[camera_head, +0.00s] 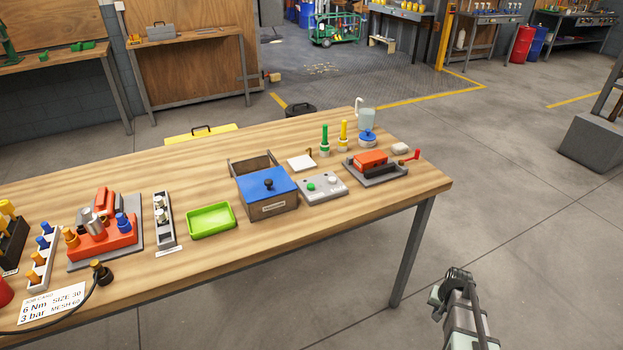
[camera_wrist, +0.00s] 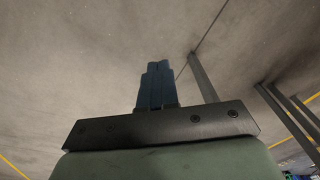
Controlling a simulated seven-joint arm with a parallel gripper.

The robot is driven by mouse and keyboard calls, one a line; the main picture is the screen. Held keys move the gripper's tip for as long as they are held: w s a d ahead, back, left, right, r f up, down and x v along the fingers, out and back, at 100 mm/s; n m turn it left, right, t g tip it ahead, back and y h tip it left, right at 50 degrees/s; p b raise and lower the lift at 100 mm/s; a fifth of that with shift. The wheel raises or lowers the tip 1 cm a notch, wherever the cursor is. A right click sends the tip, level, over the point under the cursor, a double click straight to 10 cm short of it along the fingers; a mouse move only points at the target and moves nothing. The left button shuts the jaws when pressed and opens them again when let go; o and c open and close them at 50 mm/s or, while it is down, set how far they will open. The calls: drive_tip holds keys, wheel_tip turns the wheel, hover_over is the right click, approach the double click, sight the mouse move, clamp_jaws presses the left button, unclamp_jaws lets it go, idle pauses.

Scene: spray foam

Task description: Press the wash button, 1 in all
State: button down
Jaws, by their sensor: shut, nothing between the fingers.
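A grey control box (camera_head: 322,190) sits near the right part of the wooden workbench. It carries a green button (camera_head: 311,187) and a white button (camera_head: 332,180); I cannot read which one is the wash button. My gripper (camera_wrist: 157,66) is shut and empty in the wrist view, with its dark blue fingers together over the concrete floor. In the head view, my arm shows at the lower right, off the bench's right end and well apart from the box. The control box is not in the wrist view.
Left of the control box stands a wooden box with a blue lid (camera_head: 268,184), then a green tray (camera_head: 211,220). A red device with a crank (camera_head: 372,165) stands to its right, and green and yellow sticks (camera_head: 325,140) stand behind. Open floor lies right of the bench.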

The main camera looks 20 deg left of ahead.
drive_tip(key=w+d+r+t, duration=0.1)
drive_tip(key=w+r+t, duration=0.4)
drive_tip(key=w+r, duration=1.9)
drive_tip(key=a+r, duration=0.4)
drive_tip(key=a+r+n, duration=0.1)
drive_tip(key=a+r, duration=0.3)
drive_tip(key=a+r+n+y, duration=0.1)
drive_tip(key=a+r, duration=0.3)
drive_tip(key=a, duration=0.1)
drive_tip(key=shift+w+a+r, duration=0.1)
drive_tip(key=shift+w+r, duration=0.2)
drive_tip(key=shift+w, duration=0.05)
drive_tip(key=s+a+r+n+g, duration=0.1)
drive_tip(key=s+a+r+n, duration=0.2)
drive_tip(key=a, duration=0.8)
drive_tip(key=s+a+r+n+g, duration=0.1)
drive_tip(key=s+a+r+n, duration=0.2)
drive_tip(key=s+a+r, duration=0.3)
drive_tip(key=s+a+r+n+g, duration=0.1)
drive_tip(key=s+a+r+n, duration=0.2)
drive_tip(key=s+a, duration=0.5)
drive_tip(key=a+r, duration=0.1)
drive_tip(key=a, duration=0.7)
drive_tip(key=shift+a+r+g+y, duration=0.15)
drive_tip(key=shift+r+g+y, duration=0.25)
drive_tip(key=shift+s, duration=0.1)
